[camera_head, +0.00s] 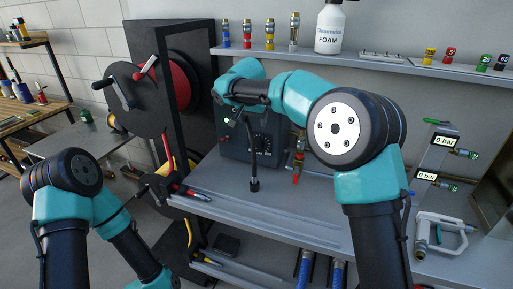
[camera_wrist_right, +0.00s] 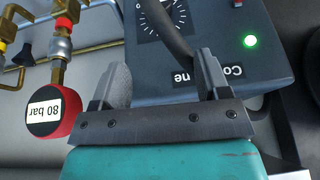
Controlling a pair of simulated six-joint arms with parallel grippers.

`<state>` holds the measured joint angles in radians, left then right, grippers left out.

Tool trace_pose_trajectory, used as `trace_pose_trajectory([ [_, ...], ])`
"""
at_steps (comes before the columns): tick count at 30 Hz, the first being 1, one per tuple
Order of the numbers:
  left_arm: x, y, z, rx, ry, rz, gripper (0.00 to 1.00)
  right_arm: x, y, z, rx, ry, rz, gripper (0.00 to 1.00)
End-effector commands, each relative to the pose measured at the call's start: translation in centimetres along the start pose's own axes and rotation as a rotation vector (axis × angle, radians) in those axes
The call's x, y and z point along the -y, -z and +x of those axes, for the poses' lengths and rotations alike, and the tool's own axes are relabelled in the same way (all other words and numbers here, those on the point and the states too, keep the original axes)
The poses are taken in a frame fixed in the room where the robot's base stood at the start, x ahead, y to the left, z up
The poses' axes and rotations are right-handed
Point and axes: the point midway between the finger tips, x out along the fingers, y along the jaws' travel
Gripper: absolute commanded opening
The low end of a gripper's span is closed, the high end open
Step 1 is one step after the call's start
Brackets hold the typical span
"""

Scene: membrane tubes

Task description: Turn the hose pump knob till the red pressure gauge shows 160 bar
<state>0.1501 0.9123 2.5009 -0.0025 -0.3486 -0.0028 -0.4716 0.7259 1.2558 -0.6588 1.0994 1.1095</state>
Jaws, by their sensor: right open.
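The dark pump box (camera_head: 234,146) stands on the bench with a green light on its front. In the right wrist view, which is upside down, a dial with white scale marks (camera_wrist_right: 166,18) shows partly on the box (camera_wrist_right: 212,28). The red pressure gauge (camera_wrist_right: 53,112) hangs beside the box on brass fittings and reads 80 bar. My right gripper (camera_wrist_right: 163,62) is open in front of the box, with no knob between its fingers. A black bent stalk (camera_wrist_right: 165,30) crosses in front of the dial. My left gripper is out of view.
A hose reel (camera_head: 150,85) stands at the left. A shelf (camera_head: 300,56) with a foam bottle (camera_head: 330,28) runs above. Two displays at the right read 0 bar (camera_head: 443,142). The bench front is mostly clear.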

Motion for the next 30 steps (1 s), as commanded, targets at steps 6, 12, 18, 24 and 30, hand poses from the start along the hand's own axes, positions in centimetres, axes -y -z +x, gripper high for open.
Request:
trace_pose_trajectory([
  [6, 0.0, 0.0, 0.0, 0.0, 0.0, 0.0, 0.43, 0.0, -0.1, 2.2, 0.002, -0.002, -0.001, 0.69],
  [12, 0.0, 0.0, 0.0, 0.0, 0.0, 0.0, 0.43, -0.1, -0.1, 5.5, 0.003, -0.003, -0.001, 0.69],
  [18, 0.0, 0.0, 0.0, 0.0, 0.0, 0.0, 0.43, -0.1, -0.1, 9.0, 0.003, -0.002, 0.0, 0.69],
  [24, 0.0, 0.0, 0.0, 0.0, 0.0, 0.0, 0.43, 0.0, -0.1, 12.4, 0.003, -0.002, -0.002, 0.69],
  [30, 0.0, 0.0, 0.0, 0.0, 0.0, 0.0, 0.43, 0.0, -0.1, 15.4, 0.003, -0.001, -0.001, 0.69],
])
